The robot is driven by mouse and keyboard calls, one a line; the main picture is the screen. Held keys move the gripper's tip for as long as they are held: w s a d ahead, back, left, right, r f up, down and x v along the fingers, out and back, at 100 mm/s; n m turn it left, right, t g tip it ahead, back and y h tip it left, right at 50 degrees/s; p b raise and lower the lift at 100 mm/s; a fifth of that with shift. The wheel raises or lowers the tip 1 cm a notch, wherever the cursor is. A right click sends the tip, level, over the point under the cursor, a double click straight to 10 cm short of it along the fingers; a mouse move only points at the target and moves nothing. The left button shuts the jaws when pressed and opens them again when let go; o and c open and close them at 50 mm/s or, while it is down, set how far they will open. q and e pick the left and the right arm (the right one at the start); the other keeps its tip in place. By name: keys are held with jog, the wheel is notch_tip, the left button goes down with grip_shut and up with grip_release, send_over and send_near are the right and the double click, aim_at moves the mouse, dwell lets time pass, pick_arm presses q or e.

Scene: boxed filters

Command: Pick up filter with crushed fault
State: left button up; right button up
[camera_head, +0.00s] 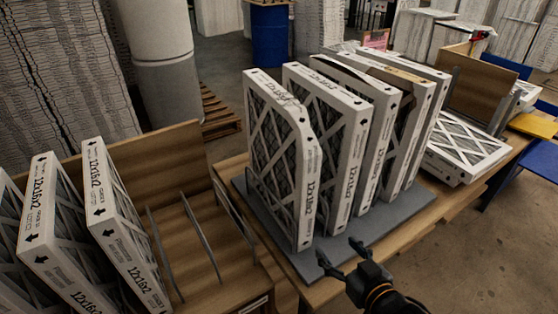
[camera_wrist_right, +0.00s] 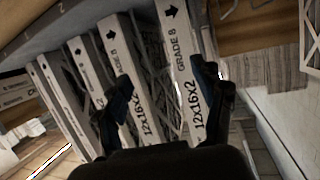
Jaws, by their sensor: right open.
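Several white-framed filters stand upright in a row on a grey mat (camera_head: 380,232). The nearest filter (camera_head: 283,165) has a bent, rounded upper corner on its right side. Behind it stands a straighter-edged filter (camera_head: 335,115); farther back, one filter (camera_head: 405,85) shows a brown, uneven top edge. My right gripper (camera_head: 338,251) is open and empty, low in front of the row's near end. In the right wrist view, its open fingers (camera_wrist_right: 164,82) point at the printed filter edges, with a filter edge (camera_wrist_right: 139,90) showing between them. My left gripper is not in view.
A wooden rack (camera_head: 180,150) with metal dividers and several filters (camera_head: 125,230) stands at the left. More filters (camera_head: 462,145) lie flat at the right of the table. A blue barrel (camera_head: 270,35) and a grey column (camera_head: 165,80) stand behind. Open floor shows at the lower right.

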aim_at(309, 199)
jog(key=w+a+r+n+t+y, duration=0.2)
jog(key=a+r+y, duration=0.2)
jog(key=r, duration=0.5)
jog(key=p+x, duration=0.1)
jog(key=x, duration=0.6)
jog(key=shift+w+a+f, duration=0.15)
jog(key=shift+w+f, duration=0.05)
jog(key=shift+w, duration=0.1)
jog(key=x, duration=0.1)
jog(key=p+x, duration=0.1)
jog(key=x, duration=0.1)
jog(key=p+x, duration=0.1)
jog(key=x, duration=0.1)
jog(key=shift+w+r, duration=0.25)
jog(key=shift+w+a+f, duration=0.1)
jog(key=shift+w, duration=0.15)
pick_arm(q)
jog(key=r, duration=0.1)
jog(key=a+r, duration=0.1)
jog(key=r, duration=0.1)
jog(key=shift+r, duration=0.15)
pick_arm(e)
jog(key=shift+c, duration=0.4)
jog(key=c, duration=1.3)
